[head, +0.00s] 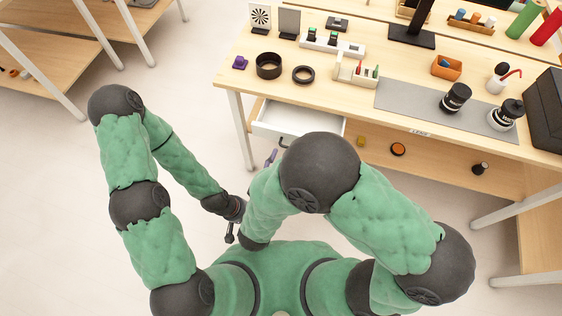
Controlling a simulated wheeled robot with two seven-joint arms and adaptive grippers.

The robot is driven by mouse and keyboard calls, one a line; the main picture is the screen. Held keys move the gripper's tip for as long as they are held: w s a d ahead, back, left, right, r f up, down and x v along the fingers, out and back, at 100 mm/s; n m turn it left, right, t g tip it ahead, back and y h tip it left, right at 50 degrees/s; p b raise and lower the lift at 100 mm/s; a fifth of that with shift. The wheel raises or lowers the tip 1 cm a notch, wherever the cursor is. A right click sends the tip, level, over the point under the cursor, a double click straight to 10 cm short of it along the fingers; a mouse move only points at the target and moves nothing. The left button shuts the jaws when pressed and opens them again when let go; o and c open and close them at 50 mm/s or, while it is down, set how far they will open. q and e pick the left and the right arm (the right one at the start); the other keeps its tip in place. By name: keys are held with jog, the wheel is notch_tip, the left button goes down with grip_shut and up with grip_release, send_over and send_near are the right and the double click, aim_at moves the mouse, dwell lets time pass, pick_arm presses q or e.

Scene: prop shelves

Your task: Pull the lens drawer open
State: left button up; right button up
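A white drawer (297,118) stands partly out from under the left end of the wooden table, its pale inside showing and looking empty. Its front right part is hidden behind my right arm's dark joint. A small dark hook-like piece (283,142), perhaps its handle, shows at the front. A label reading LENS (419,132) is on the table's front edge, right of the drawer. My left gripper (231,236) is low, well in front of the drawer and apart from it; its fingers are too small to read. My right gripper is hidden behind my arm and body.
The table top holds black rings (268,65), a white switch box (332,44), a grey mat (400,97) with dark lenses (455,98), and an orange box (447,66). A lower shelf (375,150) holds small items.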

jog(key=shift+f, duration=0.1)
notch_tip(320, 180, down, 8)
jog(key=s+m, duration=0.1)
jog(key=m, duration=3.5)
jog(key=b+x, duration=0.3)
jog(key=x, duration=0.8)
jog(key=shift+d+b, duration=0.3)
jog(key=shift+d, duration=0.05)
